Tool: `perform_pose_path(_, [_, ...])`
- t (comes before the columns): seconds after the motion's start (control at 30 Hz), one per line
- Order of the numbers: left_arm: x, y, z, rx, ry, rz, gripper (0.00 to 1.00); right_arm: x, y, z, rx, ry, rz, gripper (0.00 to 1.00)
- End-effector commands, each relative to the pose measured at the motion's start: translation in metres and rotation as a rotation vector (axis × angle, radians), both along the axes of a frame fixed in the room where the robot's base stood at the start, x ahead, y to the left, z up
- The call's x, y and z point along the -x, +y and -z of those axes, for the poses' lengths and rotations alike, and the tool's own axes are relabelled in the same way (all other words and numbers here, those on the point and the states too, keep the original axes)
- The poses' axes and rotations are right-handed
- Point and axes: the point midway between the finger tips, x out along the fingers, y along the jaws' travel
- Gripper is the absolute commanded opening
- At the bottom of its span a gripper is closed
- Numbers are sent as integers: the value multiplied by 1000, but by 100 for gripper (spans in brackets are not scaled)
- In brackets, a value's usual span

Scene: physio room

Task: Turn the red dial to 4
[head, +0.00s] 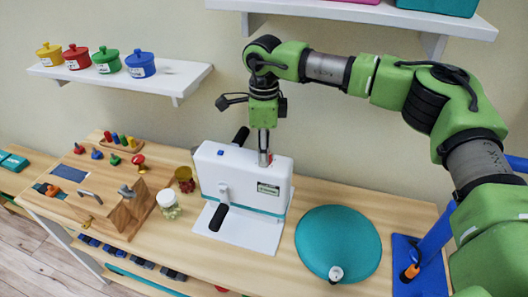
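A white hand-crank machine (238,180) with black handles stands on the wooden table. A small red part (268,158), which looks like the red dial, shows at the right end of its top. My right gripper (264,154) points straight down with its fingertips at this red part and hides most of it. The fingers look narrow from this side, and whether they grip the part cannot be made out. The dial's numbers and pointer cannot be read. My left gripper is not in view.
A teal disc cushion (338,244) lies right of the machine, with a blue stand (418,270) beyond it. Jars (168,203) and a wooden activity board (98,195) with knobs and a latch are on the left. Wall shelves (130,77) hold coloured pots.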

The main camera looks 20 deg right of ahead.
Motion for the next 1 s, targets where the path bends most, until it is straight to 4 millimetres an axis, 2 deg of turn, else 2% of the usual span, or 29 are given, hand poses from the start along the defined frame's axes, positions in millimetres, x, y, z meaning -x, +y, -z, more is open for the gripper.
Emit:
perform_pose_path(0.07, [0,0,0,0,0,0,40,0,0,-1,0,-1,0,39])
perform_pose_path(0.47, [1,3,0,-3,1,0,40,-1,0,-5,-1,-1,-1,39])
perform_pose_path(0.57, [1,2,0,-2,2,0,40,-1,0,-17,-1,-3,0,39])
perform_pose_path(0.9, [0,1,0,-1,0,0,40,-1,0,-88,-1,-3,0,39])
perform_pose_path(1.0, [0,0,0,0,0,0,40,-1,0,-103,-1,-3,-1,39])
